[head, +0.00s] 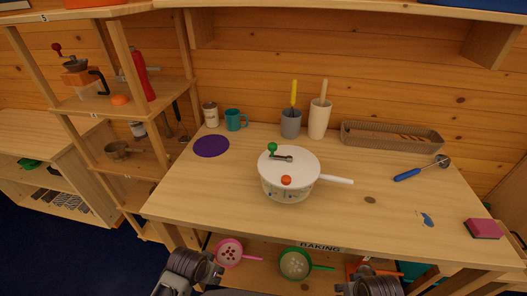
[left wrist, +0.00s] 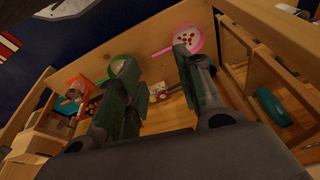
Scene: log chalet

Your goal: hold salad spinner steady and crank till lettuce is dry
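The salad spinner (head: 270,189) stands upright on the wooden table. It has a white lid, a crank with a green knob (head: 272,147), an orange button (head: 286,180) and a white handle pointing right. Lettuce inside cannot be made out. My left gripper (head: 205,265) is low at the front of the table, apart from the spinner. Its two fingers are spread and empty in the left wrist view (left wrist: 153,62). My right gripper (head: 370,282) shows only partly at the bottom edge, also apart from the spinner; its fingers cannot be made out.
A purple mat (head: 211,146), a teal mug (head: 236,120), utensil holders (head: 291,124) and a basket (head: 392,146) line the back. A blue-handled tool (head: 420,168) and a pink sponge (head: 482,228) lie right. Pink (head: 229,253) and green strainers (head: 295,263) sit below the tabletop. Table space around the spinner is clear.

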